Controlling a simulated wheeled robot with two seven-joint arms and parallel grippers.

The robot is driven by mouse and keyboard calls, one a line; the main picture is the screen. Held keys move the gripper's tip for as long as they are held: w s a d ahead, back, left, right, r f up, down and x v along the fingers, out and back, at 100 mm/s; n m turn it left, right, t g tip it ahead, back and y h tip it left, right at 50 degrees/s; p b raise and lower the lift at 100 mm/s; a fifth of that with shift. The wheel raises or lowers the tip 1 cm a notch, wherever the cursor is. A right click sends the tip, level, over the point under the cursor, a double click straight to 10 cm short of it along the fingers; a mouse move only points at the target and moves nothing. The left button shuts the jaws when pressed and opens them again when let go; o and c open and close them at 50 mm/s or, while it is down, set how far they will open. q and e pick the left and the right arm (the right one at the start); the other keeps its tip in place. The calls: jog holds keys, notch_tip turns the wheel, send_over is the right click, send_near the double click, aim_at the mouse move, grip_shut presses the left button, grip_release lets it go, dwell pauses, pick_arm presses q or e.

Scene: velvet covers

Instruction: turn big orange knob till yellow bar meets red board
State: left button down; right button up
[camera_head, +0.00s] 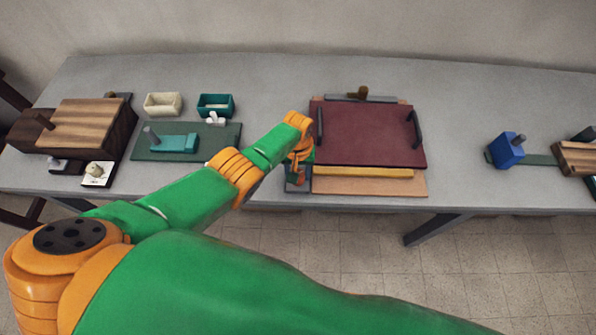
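The red board (372,133) is a dark red plate with a dark handle on its left and right sides, on the table right of centre. The yellow bar (363,172) shows as a strip along the board's front edge, above a light wooden base (367,186). At this angle I cannot tell whether bar and board touch. My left gripper (297,182) is at the front-left corner of the board, pointing down; its fingers are small and mostly hidden by my wrist. I cannot make out a separate big orange knob; my wrist there is orange too. My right gripper is not in view.
A brown knob (361,92) stands behind the board. To the left are a wooden block (92,125), a green mat (185,155), a cream box (163,104) and a teal box (215,105). A blue block (506,150) sits at the right.

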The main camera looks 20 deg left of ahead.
pick_arm(q)
jog(key=shift+w+r, duration=0.1)
dwell(0.4)
jog(key=shift+c, duration=1.4)
grip_release()
notch_tip(320, 180, up, 7)
jog(key=p, duration=0.5)
jog(key=shift+r, duration=0.1)
